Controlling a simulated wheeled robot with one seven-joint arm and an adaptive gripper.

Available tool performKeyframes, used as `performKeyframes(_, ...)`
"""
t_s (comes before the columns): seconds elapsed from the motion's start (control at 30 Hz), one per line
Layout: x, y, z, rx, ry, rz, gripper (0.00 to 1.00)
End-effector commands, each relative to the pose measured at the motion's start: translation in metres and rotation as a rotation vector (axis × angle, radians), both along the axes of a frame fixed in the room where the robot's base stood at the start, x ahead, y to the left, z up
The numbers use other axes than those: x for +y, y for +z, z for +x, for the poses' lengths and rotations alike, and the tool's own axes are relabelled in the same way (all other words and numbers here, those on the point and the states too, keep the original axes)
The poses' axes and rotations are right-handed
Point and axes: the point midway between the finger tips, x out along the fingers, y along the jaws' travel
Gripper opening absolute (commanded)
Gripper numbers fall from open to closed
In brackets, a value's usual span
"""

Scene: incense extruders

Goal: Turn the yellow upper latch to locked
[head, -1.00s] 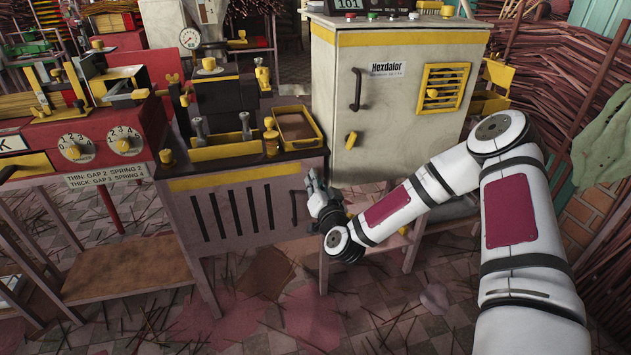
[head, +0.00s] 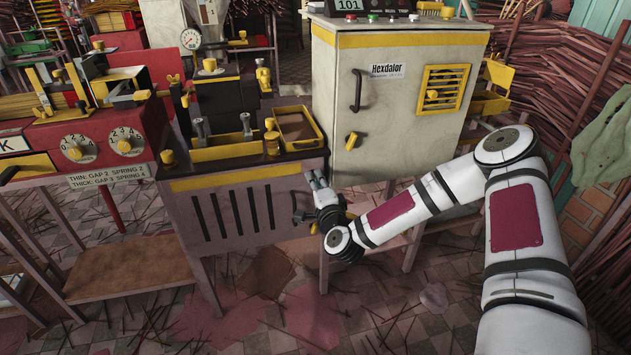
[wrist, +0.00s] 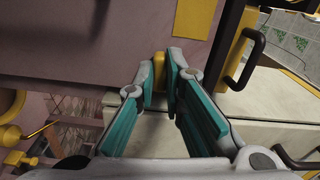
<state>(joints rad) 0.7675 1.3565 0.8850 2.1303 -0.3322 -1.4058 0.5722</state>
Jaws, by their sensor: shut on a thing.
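My gripper (wrist: 163,72) is shut on a small yellow latch (wrist: 160,70), held between its fingertips against a dull pink panel in the wrist view. In the head view my gripper (head: 317,178) is at the upper right of the pink cabinet's front (head: 240,215), below its yellow stripe. The fingers hide the latch there. I cannot tell the latch's exact angle, or whether it is locked.
The pale cabinet (head: 400,110) stands close on the right, with a black handle (head: 357,90) and a yellow knob (head: 351,140). A black top with yellow trays (head: 227,148) is above the pink cabinet. Sticks litter the floor (head: 200,320).

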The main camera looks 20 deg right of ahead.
Motion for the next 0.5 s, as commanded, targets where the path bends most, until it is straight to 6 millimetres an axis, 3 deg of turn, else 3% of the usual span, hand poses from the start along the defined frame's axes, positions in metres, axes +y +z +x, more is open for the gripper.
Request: performKeyframes(0.5,-0.0007,-0.0006,-0.0002,0.002,-0.001,0.145,0.0)
